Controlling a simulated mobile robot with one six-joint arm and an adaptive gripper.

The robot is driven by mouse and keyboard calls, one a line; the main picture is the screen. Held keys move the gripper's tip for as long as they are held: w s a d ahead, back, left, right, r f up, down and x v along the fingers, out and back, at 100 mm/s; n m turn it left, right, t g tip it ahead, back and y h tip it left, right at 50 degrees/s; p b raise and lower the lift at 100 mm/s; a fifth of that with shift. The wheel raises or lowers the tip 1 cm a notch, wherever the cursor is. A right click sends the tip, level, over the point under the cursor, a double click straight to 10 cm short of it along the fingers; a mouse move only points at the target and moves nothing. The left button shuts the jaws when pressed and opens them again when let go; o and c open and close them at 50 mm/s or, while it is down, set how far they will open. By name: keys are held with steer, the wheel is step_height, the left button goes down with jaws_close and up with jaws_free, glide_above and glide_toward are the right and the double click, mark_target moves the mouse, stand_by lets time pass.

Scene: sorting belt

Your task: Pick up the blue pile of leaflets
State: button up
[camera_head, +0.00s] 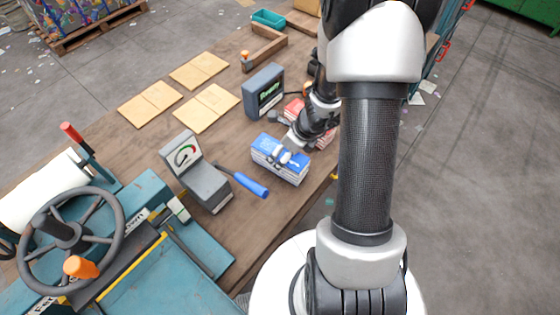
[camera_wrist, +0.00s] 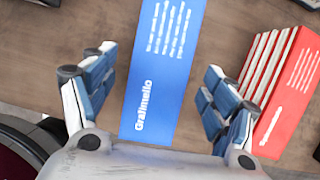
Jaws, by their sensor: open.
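The blue pile of leaflets (camera_head: 283,164) stands on the wooden bench near its front edge, right of the middle. In the wrist view the blue pile (camera_wrist: 164,62) shows its blue top cover with white print, between my two fingers. My gripper (camera_head: 287,150) is over the pile in the head view and partly hides it. In the wrist view my gripper (camera_wrist: 155,88) is open, with gaps between each finger and the pile. Whether the fingertips reach below the top of the pile I cannot tell.
A red pile of leaflets (camera_wrist: 288,95) stands close to the right finger. A dial scale (camera_head: 197,172) and a blue-handled tool (camera_head: 248,182) lie left of the blue pile. A dark display box (camera_head: 264,92) stands behind. Cardboard sheets (camera_head: 206,108) lie farther left on the bench (camera_head: 150,138).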

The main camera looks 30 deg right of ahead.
mark_target(280, 157)
steer(key=b+x, duration=0.2)
steer(key=x, duration=0.2)
steer(key=shift+f, duration=0.2)
steer(key=shift+r, duration=0.1)
steer(key=shift+c, duration=0.2)
steer(key=c, duration=1.5)
steer(key=shift+r, duration=0.15)
step_height(280, 157, up, 20)
steer(key=p, duration=1.4)
